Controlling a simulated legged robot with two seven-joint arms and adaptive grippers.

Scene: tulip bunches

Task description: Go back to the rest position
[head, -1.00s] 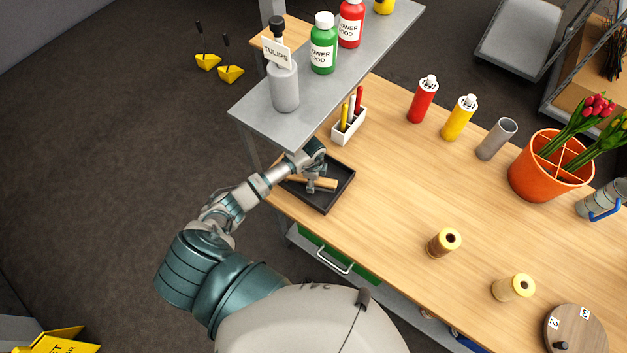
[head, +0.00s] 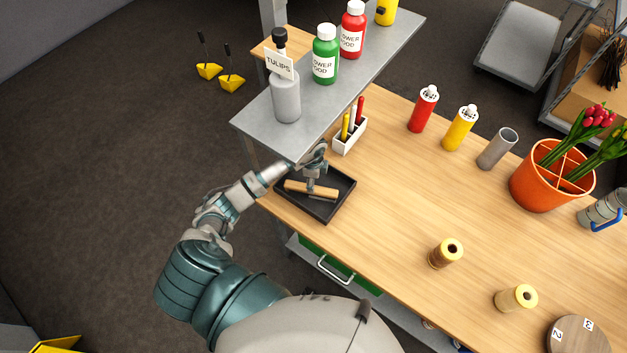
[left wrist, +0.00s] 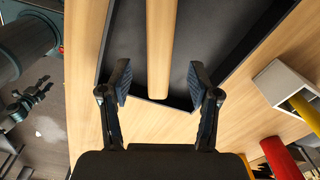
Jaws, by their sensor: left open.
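My left gripper (head: 312,190) is above the black tray (head: 328,216) on the near left part of the bench. A wooden-handled tool (head: 296,186) lies in the tray under it. In the left wrist view the two fingers of the left gripper (left wrist: 158,82) are apart, with the end of the wooden handle (left wrist: 161,45) showing between them and no finger touching it. My right gripper is not in view.
A grey shelf (head: 345,95) with a TULIPS-labelled bottle (head: 286,95) and other bottles overhangs close to my left forearm. A white pen holder (head: 350,138) stands beside the tray. Spools, cans and an orange tulip pot (head: 540,185) stand further right. The bench middle is clear.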

